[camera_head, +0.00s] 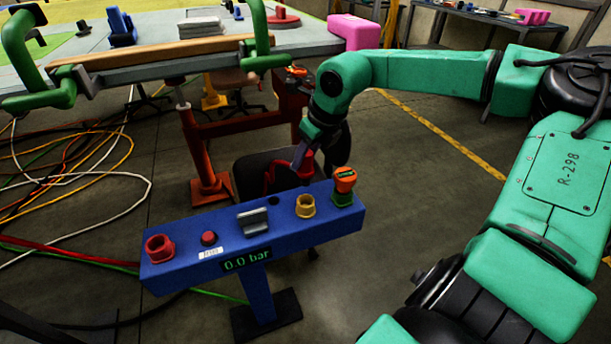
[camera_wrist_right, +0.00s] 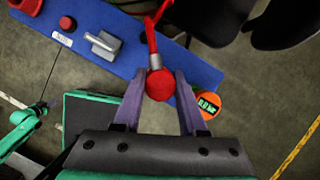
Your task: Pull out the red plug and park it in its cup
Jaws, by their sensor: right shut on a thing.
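My right gripper (camera_head: 302,158) is shut on the red plug (camera_head: 306,171). In the right wrist view the plug (camera_wrist_right: 160,85) sits between the two fingers (camera_wrist_right: 156,100), with a grey stem and a red hose running up from it. It appears held above the blue panel (camera_head: 230,232), apart from its fittings. A red cup (camera_head: 160,248) stands at the panel's left end, and a yellow ring fitting (camera_head: 305,206) toward its right end. A dark hole (camera_head: 273,200) shows left of the yellow fitting. My left gripper is not in view.
The panel carries a red button (camera_head: 208,238), a grey lever (camera_head: 253,221), an orange and green gauge (camera_head: 344,187) and a display (camera_head: 247,259) reading 0.0 bar. Loose hoses (camera_head: 75,170) lie left. A bench (camera_head: 180,62) with green clamps stands behind.

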